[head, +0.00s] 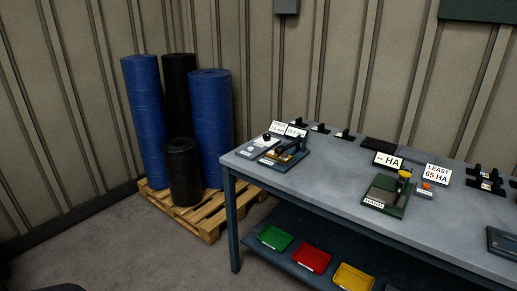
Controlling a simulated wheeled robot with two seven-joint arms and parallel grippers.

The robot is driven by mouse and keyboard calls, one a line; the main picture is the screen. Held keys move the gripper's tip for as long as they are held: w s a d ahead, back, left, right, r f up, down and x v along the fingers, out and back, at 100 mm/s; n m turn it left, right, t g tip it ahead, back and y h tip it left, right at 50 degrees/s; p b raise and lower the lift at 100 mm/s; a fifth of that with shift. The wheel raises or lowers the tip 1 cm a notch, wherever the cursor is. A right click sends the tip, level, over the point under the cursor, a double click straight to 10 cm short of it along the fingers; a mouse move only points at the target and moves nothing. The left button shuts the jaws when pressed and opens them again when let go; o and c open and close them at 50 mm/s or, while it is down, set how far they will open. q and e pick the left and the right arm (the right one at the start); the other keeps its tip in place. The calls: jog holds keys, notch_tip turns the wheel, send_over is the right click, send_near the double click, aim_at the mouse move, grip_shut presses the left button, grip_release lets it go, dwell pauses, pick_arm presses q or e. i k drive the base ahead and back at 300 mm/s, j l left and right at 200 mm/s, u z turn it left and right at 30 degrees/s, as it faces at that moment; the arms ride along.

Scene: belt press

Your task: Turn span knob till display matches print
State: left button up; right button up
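A green tester (385,198) stands on the grey table with a yellow-topped part (404,174) above it. A display (388,160) behind it reads "-- HA". A white printed card (436,173) to its right reads "LEAST 65 HA". A small grey block with an orange button or knob (427,185) sits between tester and card. At the table's left end, a blue device (283,157) stands by two small white signs (287,129), their print too small to read surely. I cannot tell which part is the span knob. Neither gripper is in view.
The table (330,175) has bare room between the two devices. Black holders (486,178) stand at right, near a dark tray (503,243). Green (275,237), red (311,259) and yellow (353,277) bins sit on the lower shelf. Rolls (145,120) stand on a pallet (208,228) at left.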

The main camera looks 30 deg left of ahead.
aim_at(266, 137)
jog(key=i+j, duration=0.15)
jog(key=j, duration=0.25)
jog(key=i+j+u, duration=0.15)
jog(key=j, duration=0.25)
jog(key=i+j, duration=0.25)
jog(key=j, duration=0.15)
jog(key=i+j+u, duration=0.15)
jog(key=j, duration=0.25)
jog(key=i+j, duration=0.25)
jog(key=j+u, duration=0.05)
jog(key=j, duration=0.05)
